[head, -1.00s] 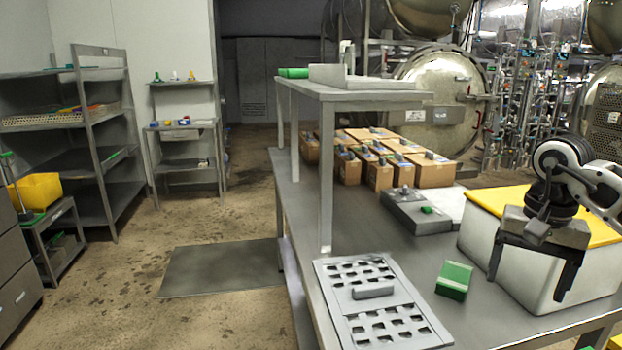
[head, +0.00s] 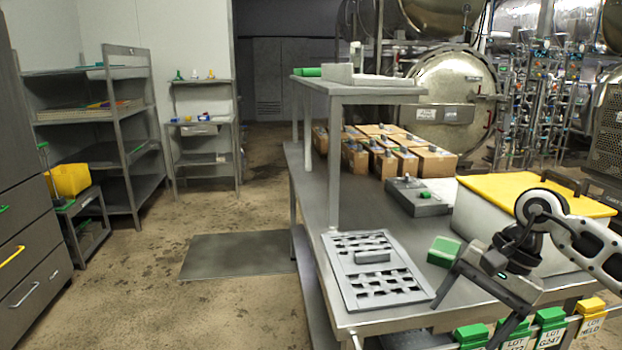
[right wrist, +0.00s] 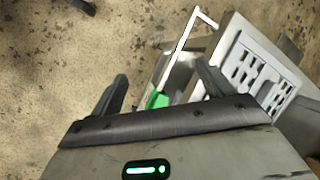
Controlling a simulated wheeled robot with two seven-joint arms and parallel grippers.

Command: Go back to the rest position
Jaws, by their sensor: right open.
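My right gripper (head: 472,318) is open and empty, hanging low over the front edge of the steel table (head: 385,320), in front of the white bin. In the right wrist view my right gripper (right wrist: 162,88) has its two fingers well apart, with the floor and part of the table beyond them. A green piece (right wrist: 157,100) shows between the fingers there. My left gripper and left arm are not in view.
A white bin with a yellow lid (head: 535,190), a green block (head: 444,251) and a grey slotted plate (head: 360,291) are on the table. Green label holders (head: 550,318) line its front edge. Cartons (head: 425,163) stand farther back. The floor (head: 150,310) at left is clear.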

